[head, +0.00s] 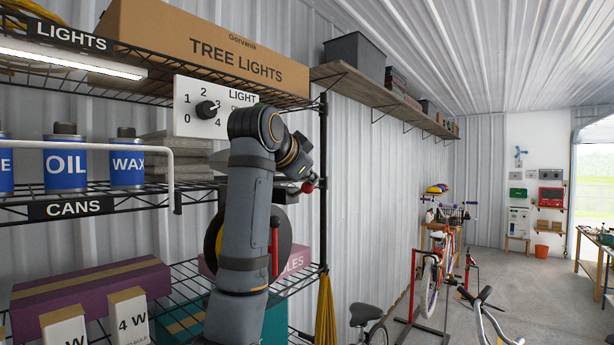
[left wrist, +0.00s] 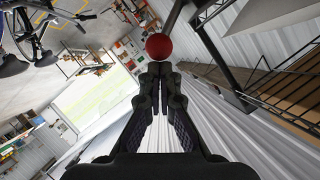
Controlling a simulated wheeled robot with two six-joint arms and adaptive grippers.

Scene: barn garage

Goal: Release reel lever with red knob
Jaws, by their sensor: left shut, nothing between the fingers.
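The red knob (head: 307,187) shows just past the end of my left arm in the head view, at the right end of the shelves. In the left wrist view the red knob (left wrist: 159,46) is straight ahead of my fingertips, with the grey lever (left wrist: 174,14) running up from it. My left gripper (left wrist: 160,68) is shut and empty, its tips close to the knob; I cannot tell whether they touch. In the head view the left gripper (head: 301,172) is mostly hidden by its own wrist. The dark round reel (head: 284,238) is partly behind my arm. My right gripper is not in view.
A wire shelf unit holds a tree lights box (head: 205,50), a numbered dial panel (head: 188,108) and blue cans (head: 66,168). A white bent bar (head: 168,170) sticks out in front. A wooden wall shelf (head: 380,95) and bicycles (head: 430,270) are at right.

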